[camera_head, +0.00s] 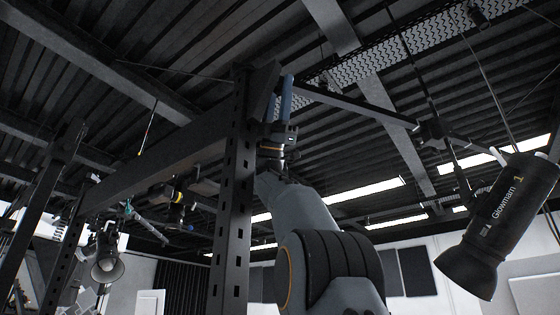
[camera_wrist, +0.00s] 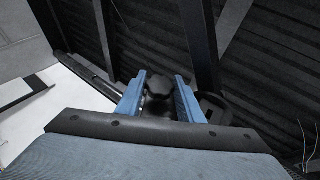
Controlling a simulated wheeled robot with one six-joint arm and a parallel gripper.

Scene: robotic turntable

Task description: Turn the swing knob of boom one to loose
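My gripper (camera_head: 284,100) is raised against the upper part of a dark perforated post, with its blue fingers pointing up. In the wrist view my gripper (camera_wrist: 160,82) has its two blue fingers apart, with a dark lobed knob (camera_wrist: 158,85) between the tips. Narrow gaps seem to show beside the knob; contact is hard to make out. Its setting cannot be read. In the head view the knob is hidden behind my gripper and the post. Boom one (camera_head: 350,104) runs right from the post top towards a black lamp marked "Glowmarn 1" (camera_head: 502,225).
The perforated post (camera_head: 232,200) stands close to the left of my arm. A dark beam (camera_head: 160,165) runs left from it. Other lamps (camera_head: 105,255) hang at the far left. Dark ceiling beams and lit strips are overhead. Open space lies between my arm and the Glowmarn lamp.

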